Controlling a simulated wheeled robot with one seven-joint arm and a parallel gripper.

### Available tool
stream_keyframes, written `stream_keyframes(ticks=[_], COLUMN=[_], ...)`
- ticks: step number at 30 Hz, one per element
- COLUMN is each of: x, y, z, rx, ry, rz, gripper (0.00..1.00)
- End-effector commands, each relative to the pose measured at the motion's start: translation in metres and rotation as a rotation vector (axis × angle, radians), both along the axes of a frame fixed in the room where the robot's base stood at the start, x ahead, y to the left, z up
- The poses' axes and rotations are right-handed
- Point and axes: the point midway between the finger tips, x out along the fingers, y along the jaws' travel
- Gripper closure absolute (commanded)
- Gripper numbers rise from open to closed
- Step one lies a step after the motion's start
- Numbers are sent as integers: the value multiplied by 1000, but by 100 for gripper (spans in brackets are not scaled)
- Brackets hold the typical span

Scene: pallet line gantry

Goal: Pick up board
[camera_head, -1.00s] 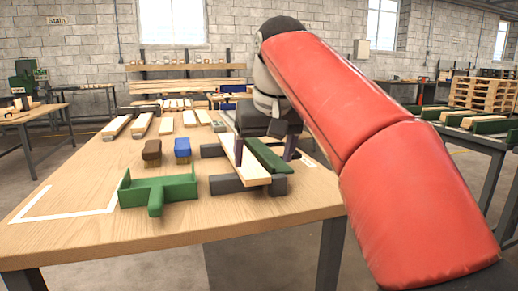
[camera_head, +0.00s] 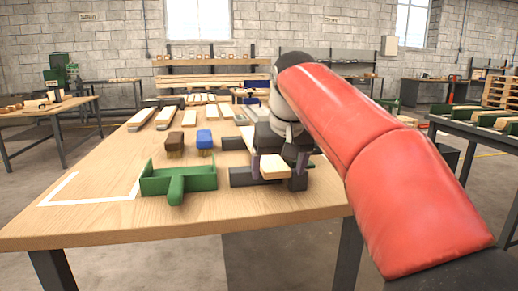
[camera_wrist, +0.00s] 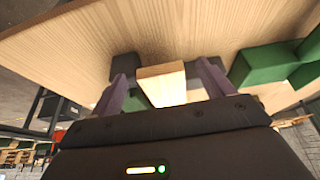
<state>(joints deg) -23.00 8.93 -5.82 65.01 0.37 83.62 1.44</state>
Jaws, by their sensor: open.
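A pale wooden board (camera_head: 272,167) shows its near end in the head view, at the dark grey blocks on the workbench. Its far part is hidden by my wrist. My gripper (camera_head: 278,163) is open, with its purple fingers on either side of the board. In the wrist view the board (camera_wrist: 163,85) lies between the two spread fingers of my gripper (camera_wrist: 164,92), with gaps on both sides. No grip shows.
A green T-shaped fixture (camera_head: 178,181) stands left of the board. Dark grey blocks (camera_head: 241,176) flank the board. Brown (camera_head: 175,144) and blue (camera_head: 205,140) brushes stand behind the fixture. More boards (camera_head: 168,118) lie farther back.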

Motion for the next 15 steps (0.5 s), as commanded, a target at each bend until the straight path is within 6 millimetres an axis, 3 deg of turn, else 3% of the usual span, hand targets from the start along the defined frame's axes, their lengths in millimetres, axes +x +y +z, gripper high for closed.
stream_keyframes(ticks=[3, 15], x=[0, 0], y=[0, 0], z=[0, 1], rx=[0, 0], ry=[0, 0], rz=[0, 0], gripper=[23, 74])
